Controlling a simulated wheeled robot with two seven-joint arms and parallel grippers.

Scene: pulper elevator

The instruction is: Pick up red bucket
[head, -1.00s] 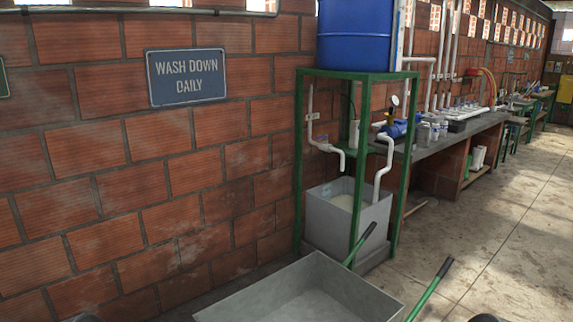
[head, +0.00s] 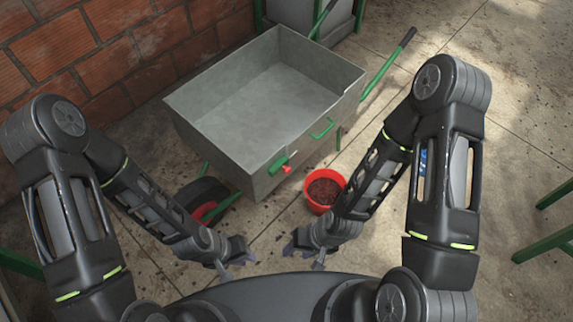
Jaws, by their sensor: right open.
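A small red bucket (head: 313,206) stands upright on the concrete floor, in front of the cart's right side. It is filled with dark reddish bits. My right forearm passes close to its right edge in the picture. My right gripper (head: 304,257) is open and empty, below the bucket in the picture and apart from it. My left gripper (head: 238,263) hangs to the left of the right one, with its fingers spread and nothing between them.
A grey metal cart (head: 222,153) with green handles and a wheel (head: 202,200) stands just beyond the grippers. A brick wall (head: 110,45) is at left. Green legs (head: 548,242) stand at right. The floor between cart and green legs is mostly clear.

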